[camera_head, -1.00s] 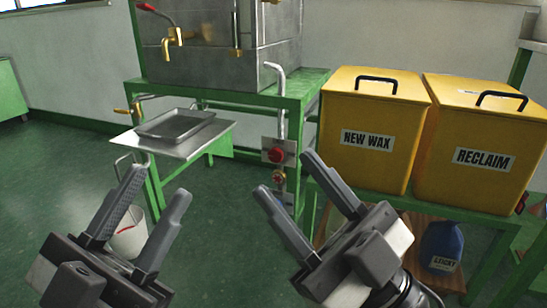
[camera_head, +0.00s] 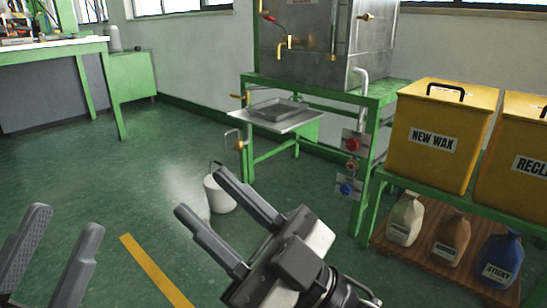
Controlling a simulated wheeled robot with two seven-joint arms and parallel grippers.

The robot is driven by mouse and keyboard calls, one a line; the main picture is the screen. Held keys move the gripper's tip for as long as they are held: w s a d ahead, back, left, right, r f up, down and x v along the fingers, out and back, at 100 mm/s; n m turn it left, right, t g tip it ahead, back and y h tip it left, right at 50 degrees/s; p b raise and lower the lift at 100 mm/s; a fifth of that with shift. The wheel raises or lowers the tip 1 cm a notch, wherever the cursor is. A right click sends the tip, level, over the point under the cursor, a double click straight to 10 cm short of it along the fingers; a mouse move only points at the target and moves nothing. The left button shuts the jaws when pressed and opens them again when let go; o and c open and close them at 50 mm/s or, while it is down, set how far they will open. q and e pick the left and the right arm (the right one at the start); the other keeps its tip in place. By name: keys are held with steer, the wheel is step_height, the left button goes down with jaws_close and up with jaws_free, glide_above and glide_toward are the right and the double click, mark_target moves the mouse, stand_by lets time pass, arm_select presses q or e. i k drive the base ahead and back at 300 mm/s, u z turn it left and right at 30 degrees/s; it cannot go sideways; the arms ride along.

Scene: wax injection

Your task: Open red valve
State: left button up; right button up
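A round red valve knob (camera_head: 352,144) sits on a small plate on the pipe below the right side of the metal tank (camera_head: 300,60). A blue knob (camera_head: 347,188) is on a plate below it. A red-handled lever (camera_head: 268,17) also shows high on the tank above a brass tap (camera_head: 284,46). My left gripper (camera_head: 66,220) is open and empty at the lower left, far from the knob. My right gripper (camera_head: 201,193) is open and empty at the bottom middle, to the left of and nearer than the red knob, not touching it.
A green stand (camera_head: 400,90) carries the tank, with a tray (camera_head: 276,110) on a side shelf. A white bucket (camera_head: 219,195) stands on the floor. NEW WAX (camera_head: 440,105) and RECLAIM (camera_head: 530,140) boxes stand at right, with bags below. The left floor is mostly clear.

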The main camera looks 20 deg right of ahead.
mark_target(351, 145)
steer(key=u, duration=3.4)
steer(key=i, duration=0.2)
steer(key=z, duration=2.5)
steer(key=i, duration=2.15)
steer(key=z, duration=1.85)
steer(key=i, duration=1)
steer(key=z, duration=1)
